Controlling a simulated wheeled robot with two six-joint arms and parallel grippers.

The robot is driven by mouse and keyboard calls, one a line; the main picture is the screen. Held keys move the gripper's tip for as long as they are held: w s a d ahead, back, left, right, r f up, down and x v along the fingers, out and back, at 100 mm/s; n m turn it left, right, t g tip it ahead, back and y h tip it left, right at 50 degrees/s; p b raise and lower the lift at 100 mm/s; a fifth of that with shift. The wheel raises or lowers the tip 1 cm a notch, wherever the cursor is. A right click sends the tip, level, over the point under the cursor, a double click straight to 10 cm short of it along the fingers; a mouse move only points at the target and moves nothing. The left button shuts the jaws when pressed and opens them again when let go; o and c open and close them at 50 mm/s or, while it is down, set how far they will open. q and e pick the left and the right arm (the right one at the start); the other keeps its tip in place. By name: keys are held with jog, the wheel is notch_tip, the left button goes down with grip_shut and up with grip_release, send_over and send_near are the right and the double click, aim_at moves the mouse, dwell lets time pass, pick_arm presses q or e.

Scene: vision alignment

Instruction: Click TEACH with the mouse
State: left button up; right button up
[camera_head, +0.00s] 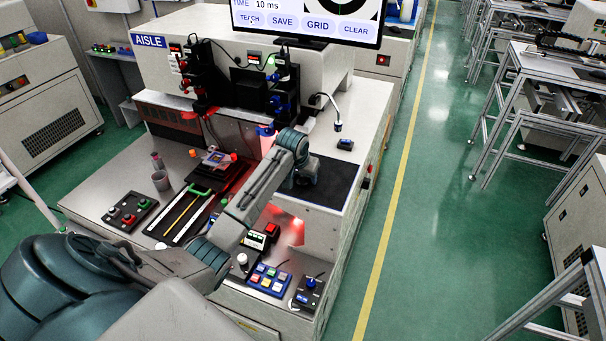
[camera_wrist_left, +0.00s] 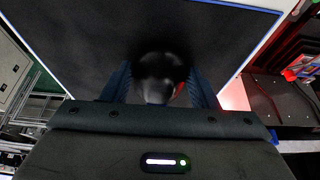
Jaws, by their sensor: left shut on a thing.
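The monitor (camera_head: 305,10) at the top of the head view shows the buttons TEACH (camera_head: 250,18), SAVE, GRID and CLEAR in a row. A small pointer mark seems to lie over TEACH, but it is too small to be sure. My left gripper (camera_wrist_left: 160,88) is shut on the dark, rounded mouse (camera_wrist_left: 160,72), with a finger on either side. The mouse is on the black mouse pad (camera_wrist_left: 90,35), which also shows in the head view (camera_head: 338,178). In the head view my left wrist (camera_head: 303,172) hides the mouse and the fingertips. My right gripper is not in view.
A button box (camera_head: 130,212), a coloured keypad (camera_head: 268,280) and a joystick box (camera_head: 308,292) sit on the bench front. A small dark device (camera_head: 345,144) lies behind the pad. The pad's right part is clear.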

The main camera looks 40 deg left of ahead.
pick_arm(q)
jog(key=o, duration=1.1)
jog(key=shift+r, duration=0.1)
jog(key=shift+s+r, duration=0.15)
jog(key=shift+r, duration=0.1)
jog(key=shift+b+v, duration=1.8)
jog(key=shift+v, duration=3.25)
